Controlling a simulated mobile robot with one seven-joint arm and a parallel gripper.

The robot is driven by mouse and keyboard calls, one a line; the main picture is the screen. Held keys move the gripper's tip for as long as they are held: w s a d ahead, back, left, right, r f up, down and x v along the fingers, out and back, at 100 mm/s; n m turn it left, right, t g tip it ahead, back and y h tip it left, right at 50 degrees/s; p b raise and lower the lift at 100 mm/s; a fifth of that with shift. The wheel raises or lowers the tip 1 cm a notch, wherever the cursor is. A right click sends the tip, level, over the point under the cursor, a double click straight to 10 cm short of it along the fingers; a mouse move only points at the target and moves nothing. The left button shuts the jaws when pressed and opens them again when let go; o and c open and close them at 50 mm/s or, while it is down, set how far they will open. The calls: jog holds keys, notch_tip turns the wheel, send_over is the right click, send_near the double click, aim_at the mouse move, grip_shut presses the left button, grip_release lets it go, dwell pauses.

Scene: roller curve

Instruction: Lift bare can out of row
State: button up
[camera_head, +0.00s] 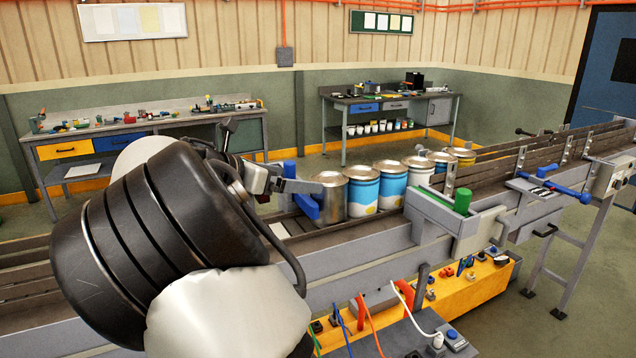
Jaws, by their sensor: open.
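A bare metal can (331,197) stands at the near left end of a row of cans on the roller conveyor. It has no label and shows plain grey metal. Next to it stands a blue and white labelled can (360,189), with more labelled cans behind it to the right. My gripper (312,196) is open at the left side of the bare can, with a blue finger piece by the can's wall. Whether it touches the can, and whether a finger is on the far side, I cannot tell. My dark arm hides part of the conveyor on the left.
Conveyor side rails (365,250) run along both sides of the row. Workbenches stand at the back wall.

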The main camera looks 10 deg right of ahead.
aim_at(329, 178)
jog(key=p+x, duration=0.1)
jog(key=x, duration=1.3)
jog(key=shift+w+d+f, duration=0.1)
jog(key=shift+w+f, duration=0.05)
jog(key=c, duration=1.3)
jog(key=shift+r+p, duration=1.5)
jog(key=shift+p, duration=0.05)
jog(key=shift+r, duration=0.1)
jog(key=shift+r, duration=0.3)
notch_tip(329, 178, up, 11)
